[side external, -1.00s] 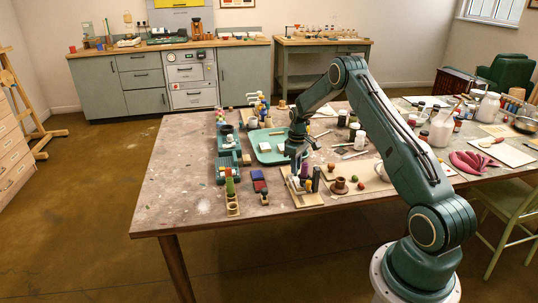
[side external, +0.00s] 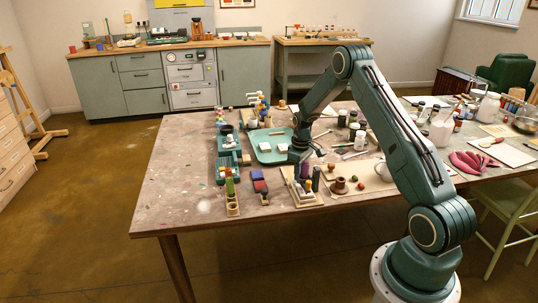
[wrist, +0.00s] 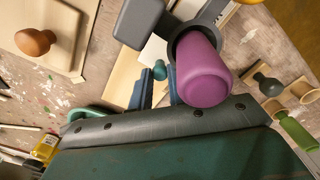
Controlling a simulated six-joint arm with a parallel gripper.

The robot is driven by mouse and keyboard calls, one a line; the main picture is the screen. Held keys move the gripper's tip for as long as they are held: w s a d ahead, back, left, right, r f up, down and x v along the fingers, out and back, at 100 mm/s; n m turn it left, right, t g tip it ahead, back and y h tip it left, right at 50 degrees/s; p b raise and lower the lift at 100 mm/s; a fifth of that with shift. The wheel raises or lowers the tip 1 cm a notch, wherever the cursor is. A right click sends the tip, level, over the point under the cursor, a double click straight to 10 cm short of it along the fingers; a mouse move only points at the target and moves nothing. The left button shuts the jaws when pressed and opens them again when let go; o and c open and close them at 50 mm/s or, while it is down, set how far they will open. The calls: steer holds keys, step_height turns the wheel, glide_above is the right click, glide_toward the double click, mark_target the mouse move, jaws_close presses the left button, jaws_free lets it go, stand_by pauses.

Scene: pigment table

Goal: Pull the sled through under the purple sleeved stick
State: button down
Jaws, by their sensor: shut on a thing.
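In the wrist view the purple sleeved stick (wrist: 205,75) stands close to the camera, its upper part passing by a dark grey ring-like holder (wrist: 185,38). My gripper (wrist: 158,80) has its two blue fingers shut on a small teal knob (wrist: 160,69), just left of the purple sleeve. A pale wooden board (wrist: 126,76), which looks like the sled's, lies below the fingers; its full outline is hidden by the sleeve and holder. In the side external view my gripper (side external: 298,168) is low over the light wooden piece (side external: 306,199) near the table's front.
A wooden board with a brown knob (wrist: 35,42) lies at the upper left of the wrist view. A green stick (wrist: 298,132) and wooden cups are at its right. In the side view a teal tray (side external: 262,156) and coloured blocks (side external: 260,186) lie left of my gripper.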

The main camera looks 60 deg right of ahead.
steer(key=c, duration=1.3)
jaws_free()
steer(key=shift+c, duration=0.2)
step_height(320, 180, up, 14)
